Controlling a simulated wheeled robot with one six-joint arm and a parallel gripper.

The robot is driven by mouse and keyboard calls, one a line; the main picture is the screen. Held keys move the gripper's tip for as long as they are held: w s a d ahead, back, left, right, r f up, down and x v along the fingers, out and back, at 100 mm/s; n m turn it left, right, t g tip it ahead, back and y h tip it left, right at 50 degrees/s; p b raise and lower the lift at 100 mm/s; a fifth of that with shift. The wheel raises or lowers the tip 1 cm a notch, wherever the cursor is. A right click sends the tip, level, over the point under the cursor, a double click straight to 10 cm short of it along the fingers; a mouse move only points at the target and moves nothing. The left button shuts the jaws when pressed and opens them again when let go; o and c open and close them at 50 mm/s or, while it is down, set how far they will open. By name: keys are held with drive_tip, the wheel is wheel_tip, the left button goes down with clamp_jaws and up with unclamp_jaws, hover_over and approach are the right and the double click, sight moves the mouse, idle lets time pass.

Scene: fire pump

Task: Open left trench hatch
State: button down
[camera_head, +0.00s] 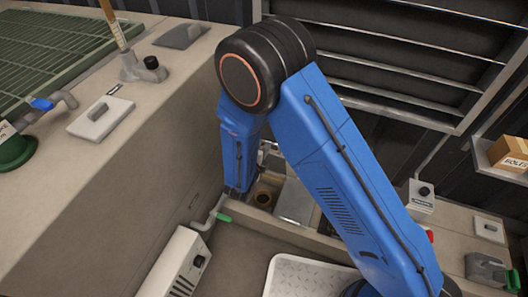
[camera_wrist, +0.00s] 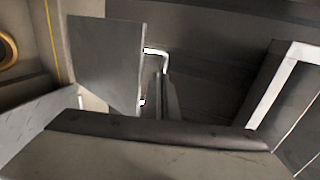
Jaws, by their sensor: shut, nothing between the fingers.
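A grey flat plate (camera_wrist: 104,60), which looks like the trench hatch, shows left of centre in the wrist view. In the head view a light grey panel (camera_head: 296,201) lies in the trench beside my arm. I cannot tell for sure whether it is the same plate, or how far it is tilted. A pale bent bar (camera_wrist: 156,52), like a handle, shows at the plate's right edge. My gripper (camera_wrist: 160,88) is shut and empty, its dark fingers close to this bar. I cannot tell whether they touch it. In the head view my gripper is mostly hidden behind my blue arm.
A round brass-rimmed opening (camera_head: 263,197) lies left of the panel; its ring (camera_wrist: 6,50) shows in the wrist view. A pipe with a green end (camera_head: 222,217) and a white box (camera_head: 177,264) stand nearer. A concrete ledge (camera_head: 150,140) rises at left. A louvred wall (camera_head: 420,60) stands behind.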

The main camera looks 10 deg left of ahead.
drive_tip(key=shift+w, duration=0.2)
drive_tip(key=w+d+r+g, duration=0.1)
drive_tip(key=w+g, duration=0.1)
drive_tip(key=w, duration=0.5)
drive_tip(key=shift+w, duration=0.35)
drive_tip(key=shift+s, duration=0.1)
